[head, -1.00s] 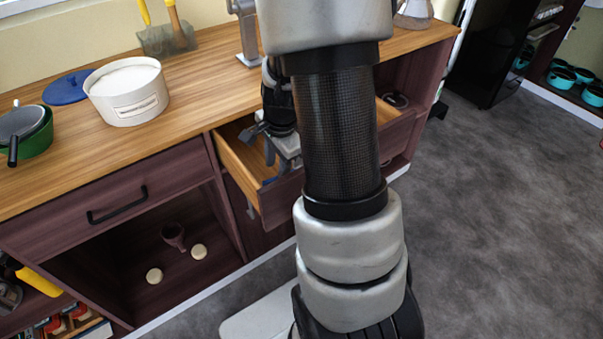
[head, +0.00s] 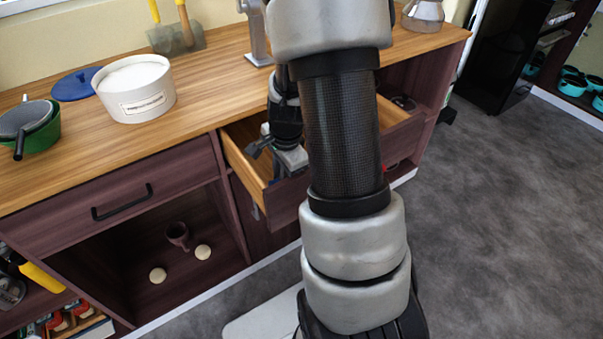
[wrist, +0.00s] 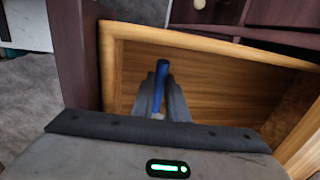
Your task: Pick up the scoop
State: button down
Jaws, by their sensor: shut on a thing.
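The scoop shows as a blue handle (wrist: 161,76) in the wrist view, upright between the two dark fingers of my gripper (wrist: 162,92). My gripper is shut on it. The rest of the scoop is hidden by the fingers. In the head view my gripper (head: 265,143) is at the open drawer (head: 236,160), partly behind my own arm. The wrist view looks into this wooden drawer (wrist: 225,85), whose visible floor is bare. I cannot tell whether the scoop touches the drawer floor.
The drawer's walls stand close around my gripper. On the counter (head: 195,95) are a white canister (head: 138,95), a blue lid (head: 75,84), a green pot (head: 42,138) and a metal stand (head: 258,45). The floor at right is clear.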

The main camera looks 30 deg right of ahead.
notch_tip(320, 180, up, 10)
jog(key=p, duration=0.3)
dwell(0.5)
jog(key=shift+a, duration=0.1)
dwell(0.5)
